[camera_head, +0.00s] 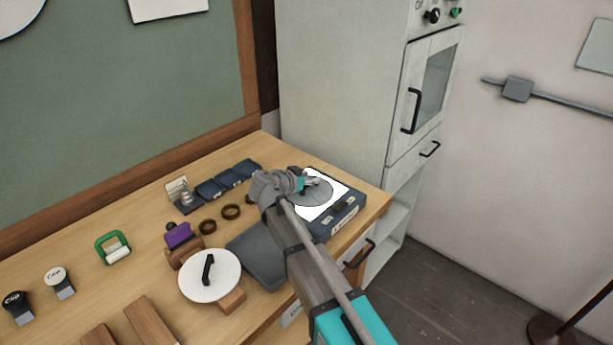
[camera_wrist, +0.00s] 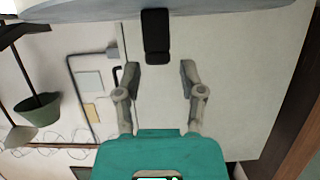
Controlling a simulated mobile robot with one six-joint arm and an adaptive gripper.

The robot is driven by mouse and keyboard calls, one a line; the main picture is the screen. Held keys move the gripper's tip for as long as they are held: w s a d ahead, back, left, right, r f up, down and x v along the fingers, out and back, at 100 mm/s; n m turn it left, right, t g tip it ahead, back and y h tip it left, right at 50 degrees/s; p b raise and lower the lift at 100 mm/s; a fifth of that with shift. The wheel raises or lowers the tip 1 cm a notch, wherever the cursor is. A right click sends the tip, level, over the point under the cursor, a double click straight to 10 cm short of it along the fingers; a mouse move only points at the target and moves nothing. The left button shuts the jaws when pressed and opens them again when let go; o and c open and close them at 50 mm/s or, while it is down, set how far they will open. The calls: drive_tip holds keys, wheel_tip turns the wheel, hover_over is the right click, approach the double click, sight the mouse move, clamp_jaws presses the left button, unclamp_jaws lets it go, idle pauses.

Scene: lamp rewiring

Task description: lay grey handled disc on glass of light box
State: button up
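The grey disc (camera_head: 318,198) shows over the bright white glass of the light box (camera_head: 340,221), and looks flat on it. My gripper (camera_head: 303,183) reaches over the disc from the left and hides part of it. In the wrist view, my gripper's fingers (camera_wrist: 160,75) stand apart with a clear gap between them. A black handle (camera_wrist: 155,36) hangs from a pale curved edge (camera_wrist: 80,10) at the top of that view, just beyond the fingertips and in line with the gap. I see no finger touching the handle.
A white disc with a black handle (camera_head: 227,261) rests on a wooden stand left of my arm. A tall cabinet (camera_head: 340,90) stands behind the light box.

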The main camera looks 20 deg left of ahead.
drive_tip(key=shift+s+d+f, duration=0.15)
drive_tip(key=shift+s+d, duration=0.05)
drive_tip(key=shift+d, duration=0.2)
drive_tip(key=shift+w+a+r+p, duration=0.15)
drive_tip(key=shift+w+r+p, duration=0.1)
drive_tip(key=shift+p, duration=0.5)
drive_tip(key=p+v, duration=0.4)
drive_tip(key=v, duration=0.8)
drive_tip(key=shift+w+a+p, duration=0.2)
drive_tip(key=shift+a+p, duration=0.1)
drive_tip(key=shift+p, duration=0.05)
drive_tip(key=shift+r, duration=0.15)
